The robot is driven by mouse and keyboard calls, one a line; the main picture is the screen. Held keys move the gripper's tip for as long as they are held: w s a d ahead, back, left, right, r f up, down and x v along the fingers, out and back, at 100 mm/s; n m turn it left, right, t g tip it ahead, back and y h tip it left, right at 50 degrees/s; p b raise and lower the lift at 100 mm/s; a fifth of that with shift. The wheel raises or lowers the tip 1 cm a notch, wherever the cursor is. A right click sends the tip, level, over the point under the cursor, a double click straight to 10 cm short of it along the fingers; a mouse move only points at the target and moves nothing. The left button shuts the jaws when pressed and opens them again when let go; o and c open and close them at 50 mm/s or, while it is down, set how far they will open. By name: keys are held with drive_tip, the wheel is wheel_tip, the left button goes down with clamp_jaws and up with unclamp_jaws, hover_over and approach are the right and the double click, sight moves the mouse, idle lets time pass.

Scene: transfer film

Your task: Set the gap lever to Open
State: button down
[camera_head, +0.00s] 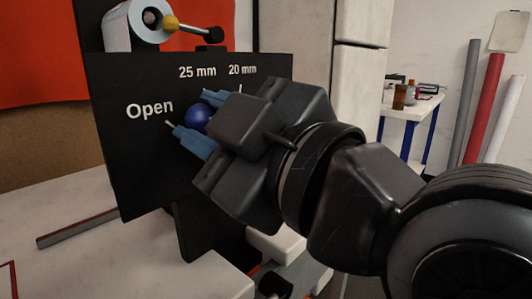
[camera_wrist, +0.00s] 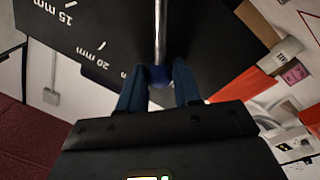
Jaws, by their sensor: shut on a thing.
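The black dial panel (camera_head: 150,165) reads "Open", "25 mm" and "20 mm" in the head view. The wrist view shows "15 mm" and "20 mm" on the panel (camera_wrist: 85,25). The gap lever has a blue ball knob (camera_head: 197,117) and a metal rod (camera_wrist: 161,28). My gripper (camera_head: 193,113) is shut on the knob, with one blue finger on each side; the wrist view shows the fingers (camera_wrist: 159,66) around it too. In the head view the knob appears between the "Open" and "20 mm" ticks. My gripper hides the panel's right side and the lever's exact setting.
A white housing with a round blue-rimmed part (camera_head: 150,18) and a black-ended handle (camera_head: 205,33) stands above the panel. A grey bar (camera_head: 75,228) lies on the pale worktop (camera_head: 60,265) at left. A blue-legged table (camera_head: 410,105) is far right.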

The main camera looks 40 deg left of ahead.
drive_tip(key=shift+s+f+n+b, duration=0.35)
drive_tip(key=shift+n+b, duration=0.35)
drive_tip(key=shift+b, duration=0.1)
drive_tip(key=shift+s+f+n+b, duration=0.35)
drive_tip(key=shift+n+b, duration=0.35)
drive_tip(key=shift+b, duration=0.1)
drive_tip(key=shift+s+a+g, duration=0.1)
drive_tip(key=shift+g, duration=0.2)
drive_tip(key=c, duration=0.8)
unclamp_jaws()
drive_tip(key=d, duration=0.5)
drive_tip(key=s+d, duration=0.1)
drive_tip(key=d, duration=0.1)
drive_tip(key=shift+d+f, duration=0.35)
drive_tip(key=shift+d, duration=0.05)
